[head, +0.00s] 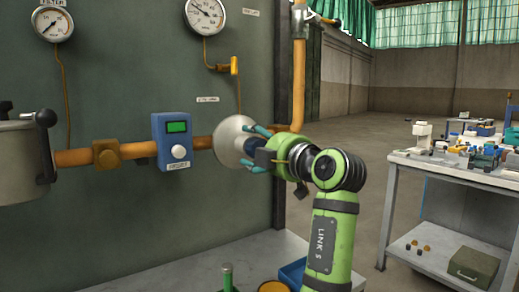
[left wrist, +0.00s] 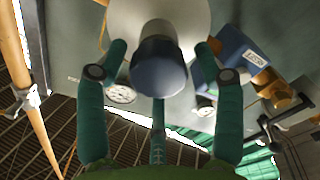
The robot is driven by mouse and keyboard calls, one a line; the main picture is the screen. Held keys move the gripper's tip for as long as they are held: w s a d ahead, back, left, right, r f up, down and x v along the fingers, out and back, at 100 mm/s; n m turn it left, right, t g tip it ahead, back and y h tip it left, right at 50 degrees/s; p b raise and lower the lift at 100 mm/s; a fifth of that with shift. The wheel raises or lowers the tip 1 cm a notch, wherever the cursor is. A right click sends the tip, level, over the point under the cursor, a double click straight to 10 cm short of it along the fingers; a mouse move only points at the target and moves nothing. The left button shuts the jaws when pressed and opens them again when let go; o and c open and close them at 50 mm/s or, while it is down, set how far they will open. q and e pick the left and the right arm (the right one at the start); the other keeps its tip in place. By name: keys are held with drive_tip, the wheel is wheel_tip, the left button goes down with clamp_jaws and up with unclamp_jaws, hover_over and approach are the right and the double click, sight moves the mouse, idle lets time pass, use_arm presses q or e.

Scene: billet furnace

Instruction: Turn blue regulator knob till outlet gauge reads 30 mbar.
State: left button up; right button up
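The blue regulator knob (left wrist: 159,70) sticks out from the middle of the pale round regulator body (left wrist: 190,20). This body (head: 229,136) sits on the orange pipe in the head view. My left gripper (head: 258,149) is at its front, with its teal fingers spread around the knob. In the left wrist view, gaps show between the fingers (left wrist: 160,52) and the knob, so it is open. A round gauge (head: 206,15) hangs above the regulator, its top cut off; its needle points up-left, but its numbers are too small to read. My right gripper is out of view.
Another gauge (head: 52,22), labelled FILTER, is at the upper left. A blue box (head: 172,141) with a green display and white knob is left of the regulator. An orange pipe (head: 299,85) rises at the right. A cluttered table (head: 455,173) stands farther right.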

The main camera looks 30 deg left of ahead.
use_arm(q)
drive_tip(key=shift+w+d+f, duration=0.1)
drive_tip(key=shift+d+f, duration=0.05)
drive_tip(key=shift+d, duration=0.05)
drive_tip(key=v, duration=1.2)
drive_tip(key=shift+a, duration=0.15)
